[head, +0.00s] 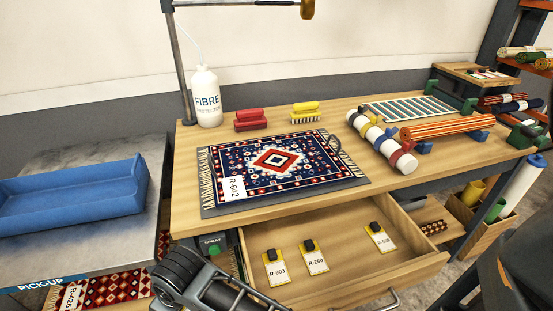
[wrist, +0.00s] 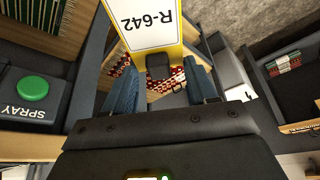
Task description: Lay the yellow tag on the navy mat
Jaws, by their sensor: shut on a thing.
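My gripper (wrist: 160,82) is shut on the black clip of a yellow-edged tag (wrist: 152,32) in the wrist view. The tag's white face reads R-642. In the head view my wrist shows at the bottom, left of the open drawer; my fingertips and the held tag are hidden there. The navy mat (head: 310,178), patterned in red and white with fringed ends, lies flat on a dark grey pad on the wooden table. My gripper is apart from the mat, in front of the table.
The open drawer (head: 345,284) holds three yellow-edged tags (head: 314,260). A fibre bottle (head: 207,98), red and yellow brushes (head: 305,112) and rolled rugs (head: 447,128) stand around the mat. A blue tray (head: 75,187) is at left. A green spray button (wrist: 32,88) is near my gripper.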

